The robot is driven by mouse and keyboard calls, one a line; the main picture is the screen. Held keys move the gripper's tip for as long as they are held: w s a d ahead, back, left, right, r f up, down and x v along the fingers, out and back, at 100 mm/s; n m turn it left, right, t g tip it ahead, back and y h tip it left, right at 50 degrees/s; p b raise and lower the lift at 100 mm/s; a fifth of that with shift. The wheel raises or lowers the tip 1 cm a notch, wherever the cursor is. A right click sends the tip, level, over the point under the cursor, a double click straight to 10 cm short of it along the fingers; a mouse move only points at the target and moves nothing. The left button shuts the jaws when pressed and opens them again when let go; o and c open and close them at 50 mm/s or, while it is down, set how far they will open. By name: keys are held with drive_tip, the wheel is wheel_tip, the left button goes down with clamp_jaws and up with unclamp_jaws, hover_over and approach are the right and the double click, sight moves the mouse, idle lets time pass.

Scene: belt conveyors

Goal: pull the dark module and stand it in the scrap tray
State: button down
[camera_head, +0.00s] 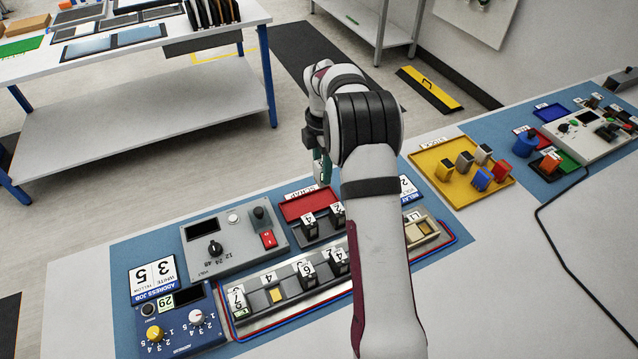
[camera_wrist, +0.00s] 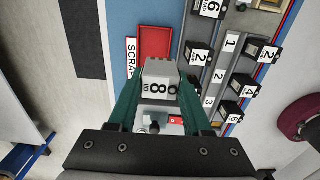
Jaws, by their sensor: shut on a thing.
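My gripper (camera_wrist: 160,85) has green fingers shut on a grey module (camera_wrist: 159,78) marked 8. The module is held up above the bench, close to the red scrap tray (camera_wrist: 155,42). In the head view, my gripper (camera_head: 321,168) is partly hidden by my arm, and the held module cannot be made out. The scrap tray (camera_head: 305,206) lies behind the module rack (camera_head: 262,308), and the part that shows is empty. Several modules stand in the rack, among them one marked 6 (camera_head: 306,275).
A yellow stock tray (camera_head: 445,190) with coloured modules is to the right. My arm hides part of the rack.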

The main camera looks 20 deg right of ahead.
drive_tip(key=shift+w+d+f, duration=0.3)
drive_tip(key=shift+w+f, duration=0.2)
drive_tip(key=shift+w, duration=0.1)
drive_tip(key=shift+f, duration=3.65)
drive_tip(key=shift+f, duration=0.4)
drive_tip(key=shift+c, duration=1.3)
unclamp_jaws()
drive_tip(key=shift+o, duration=0.2)
drive_tip(key=shift+o, duration=1.1)
drive_tip(key=shift+r, duration=0.15)
